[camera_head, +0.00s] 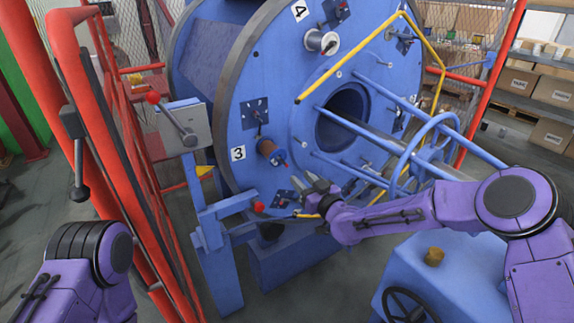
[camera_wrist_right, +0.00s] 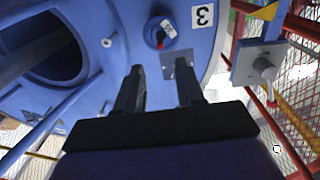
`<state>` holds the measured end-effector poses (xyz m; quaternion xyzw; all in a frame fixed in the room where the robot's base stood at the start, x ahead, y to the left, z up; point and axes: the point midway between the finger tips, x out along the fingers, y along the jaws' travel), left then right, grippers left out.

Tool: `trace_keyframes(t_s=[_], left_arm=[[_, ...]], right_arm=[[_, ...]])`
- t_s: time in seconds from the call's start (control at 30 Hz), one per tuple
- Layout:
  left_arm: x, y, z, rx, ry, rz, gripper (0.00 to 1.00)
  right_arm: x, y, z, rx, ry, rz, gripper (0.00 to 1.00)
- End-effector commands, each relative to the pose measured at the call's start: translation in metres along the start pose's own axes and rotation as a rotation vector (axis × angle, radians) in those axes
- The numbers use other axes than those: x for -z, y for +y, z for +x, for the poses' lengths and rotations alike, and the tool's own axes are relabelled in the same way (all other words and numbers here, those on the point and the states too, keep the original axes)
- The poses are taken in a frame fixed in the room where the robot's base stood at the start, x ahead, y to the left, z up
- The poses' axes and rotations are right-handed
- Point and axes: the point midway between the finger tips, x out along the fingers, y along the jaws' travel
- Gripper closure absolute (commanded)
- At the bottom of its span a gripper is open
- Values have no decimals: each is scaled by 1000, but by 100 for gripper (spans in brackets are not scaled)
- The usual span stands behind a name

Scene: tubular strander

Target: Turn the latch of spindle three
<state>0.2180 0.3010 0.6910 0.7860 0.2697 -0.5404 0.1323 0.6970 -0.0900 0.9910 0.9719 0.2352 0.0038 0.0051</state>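Spindle three (camera_head: 270,152) carries a copper-brown bobbin on the blue disc, just right of the label 3 (camera_head: 238,153). A small red-tipped latch (camera_head: 284,165) shows at its outer end. In the right wrist view, the spindle (camera_wrist_right: 158,32) with its red tip lies ahead of the fingers, near the top, beside the label 3 (camera_wrist_right: 204,15). My right gripper (camera_head: 309,183) is below and right of the spindle, apart from it. In the wrist view, its two fingers (camera_wrist_right: 158,72) are spread with nothing between them. My left gripper is out of view; only part of the left arm shows.
A blue disc (camera_head: 290,110) has a central hole and a shaft with several rods running right. A blue post with a grey lever box (camera_head: 183,125) stands left of it. A red fence (camera_head: 85,110) is further left. A blue handwheel housing (camera_head: 440,265) is in front.

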Motion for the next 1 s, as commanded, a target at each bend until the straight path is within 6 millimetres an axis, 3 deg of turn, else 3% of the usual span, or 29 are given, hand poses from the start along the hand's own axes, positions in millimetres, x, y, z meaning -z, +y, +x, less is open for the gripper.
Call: trace_keyframes(t_s=[0.4, 0.6, 0.87, 1.0], left_arm=[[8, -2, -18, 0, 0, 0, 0], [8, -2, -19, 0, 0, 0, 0], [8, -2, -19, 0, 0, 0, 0], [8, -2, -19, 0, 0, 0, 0]], right_arm=[[-1, -1, 78, 0, -3, 4, 62], [-2, 0, 92, -2, -4, 8, 62], [-2, 0, 93, -2, -4, 8, 62], [-2, 0, 93, -2, -4, 8, 100]])
